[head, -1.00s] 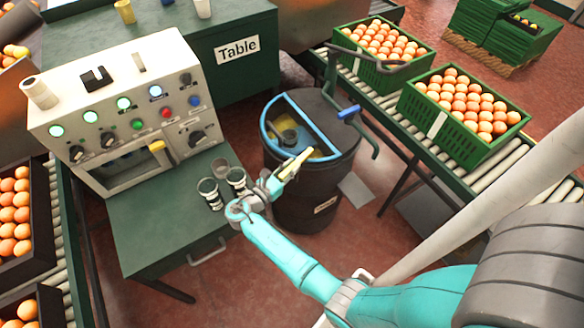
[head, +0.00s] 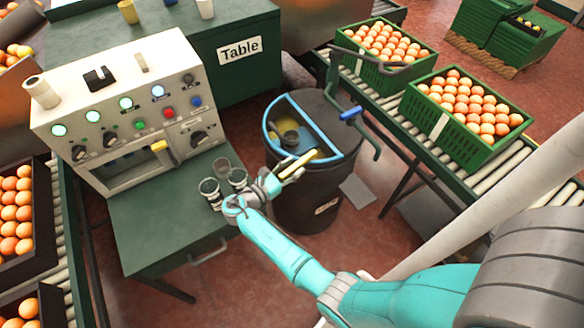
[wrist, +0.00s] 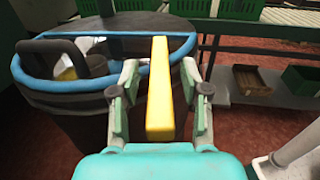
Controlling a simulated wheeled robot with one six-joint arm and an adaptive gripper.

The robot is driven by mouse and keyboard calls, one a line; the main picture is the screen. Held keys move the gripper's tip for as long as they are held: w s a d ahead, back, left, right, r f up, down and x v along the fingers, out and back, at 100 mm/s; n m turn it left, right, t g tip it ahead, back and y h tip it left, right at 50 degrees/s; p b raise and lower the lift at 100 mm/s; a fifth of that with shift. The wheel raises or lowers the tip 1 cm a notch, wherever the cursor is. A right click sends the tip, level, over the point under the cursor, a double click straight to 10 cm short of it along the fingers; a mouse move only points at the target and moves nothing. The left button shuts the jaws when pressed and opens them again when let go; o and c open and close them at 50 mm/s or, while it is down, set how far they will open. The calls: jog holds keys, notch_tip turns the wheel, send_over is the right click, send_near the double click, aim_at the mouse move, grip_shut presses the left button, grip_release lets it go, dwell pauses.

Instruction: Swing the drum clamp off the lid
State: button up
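The dark drum (head: 310,195) stands beside the green bench, with a blue-rimmed opening and a dark lid part (head: 325,115) on top. A yellow bar (head: 300,163), apparently the clamp's handle, lies at the drum's near rim. It also shows in the wrist view (wrist: 160,95), pointing away from me. My gripper (head: 286,170) is at this bar. In the wrist view its fingers (wrist: 159,85) stand on either side of the bar, with visible gaps. How the bar joins the drum is hidden.
A crank with a blue grip (head: 349,112) rises at the drum's right. Dark cups (head: 210,190) stand on the bench (head: 165,235) close to my wrist. A control box (head: 125,110) is at left.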

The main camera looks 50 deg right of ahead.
jog(key=shift+a, duration=0.1)
jog(key=a, duration=0.8)
jog(key=w+a, duration=0.1)
jog(key=a, duration=0.2)
jog(key=shift+a, duration=0.4)
